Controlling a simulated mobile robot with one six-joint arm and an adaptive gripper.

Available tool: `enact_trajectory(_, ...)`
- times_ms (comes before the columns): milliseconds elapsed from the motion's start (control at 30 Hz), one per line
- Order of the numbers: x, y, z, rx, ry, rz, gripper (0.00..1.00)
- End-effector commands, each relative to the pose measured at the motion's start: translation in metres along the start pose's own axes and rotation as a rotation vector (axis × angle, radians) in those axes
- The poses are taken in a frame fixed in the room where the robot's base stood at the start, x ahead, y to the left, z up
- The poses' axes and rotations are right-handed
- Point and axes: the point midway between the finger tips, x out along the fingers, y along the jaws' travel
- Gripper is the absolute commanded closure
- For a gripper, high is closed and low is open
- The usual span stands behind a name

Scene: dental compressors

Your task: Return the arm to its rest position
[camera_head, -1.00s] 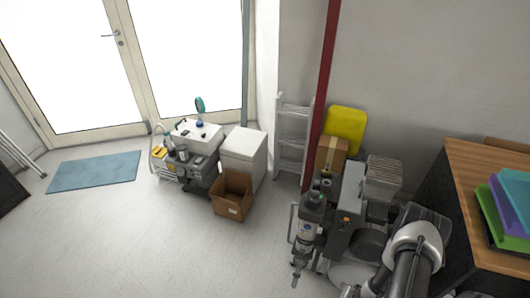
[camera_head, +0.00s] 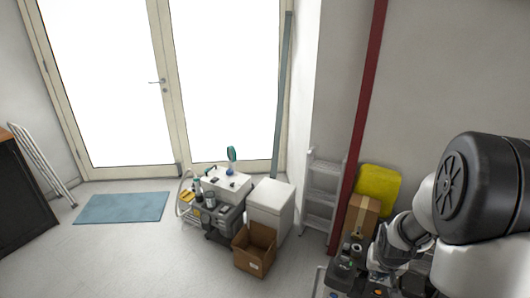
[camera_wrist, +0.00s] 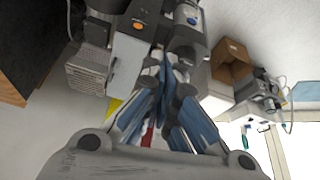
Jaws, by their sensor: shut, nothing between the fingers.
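My arm (camera_head: 425,215) fills the right side of the head view, bent, with a large dark round joint cap closest to the camera. My gripper (camera_wrist: 168,85) shows in the middle of the wrist view, its dark, bluish fingers brought together with nothing held. In the head view the gripper cannot be made out clearly among the arm and the equipment behind it. In the wrist view the fingers overlap the picture of the grey compressor equipment (camera_wrist: 128,62); I cannot tell how far apart they are.
A cardboard box (camera_head: 255,252), a white cabinet (camera_head: 270,205) and a dental cart (camera_head: 222,212) stand by the glass doors. A ladder (camera_head: 322,190), a red post (camera_head: 362,125) and a yellow object (camera_head: 379,184) line the wall.

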Motion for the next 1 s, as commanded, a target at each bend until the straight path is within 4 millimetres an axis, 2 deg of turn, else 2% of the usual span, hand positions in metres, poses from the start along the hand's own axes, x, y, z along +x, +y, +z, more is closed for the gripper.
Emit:
enact_trajectory(33,-0.031,-0.012,-0.004,-0.023,0.015,-0.004,1.00)
enact_trajectory(233,-0.131,-0.049,0.015,-0.105,0.024,-0.029,1.00)
enact_trajectory(367,-0.189,-0.068,0.043,-0.160,0.029,-0.056,1.00)
enact_trajectory(500,-0.242,-0.082,0.084,-0.221,0.033,-0.093,1.00)
enact_trajectory(600,-0.271,-0.088,0.116,-0.263,0.034,-0.124,1.00)
enact_trajectory(700,-0.290,-0.090,0.145,-0.302,0.033,-0.150,1.00)
enact_trajectory(800,-0.302,-0.091,0.166,-0.329,0.031,-0.170,1.00)
enact_trajectory(900,-0.307,-0.091,0.178,-0.346,0.028,-0.181,1.00)
enact_trajectory(1000,-0.309,-0.091,0.182,-0.352,0.027,-0.185,1.00)
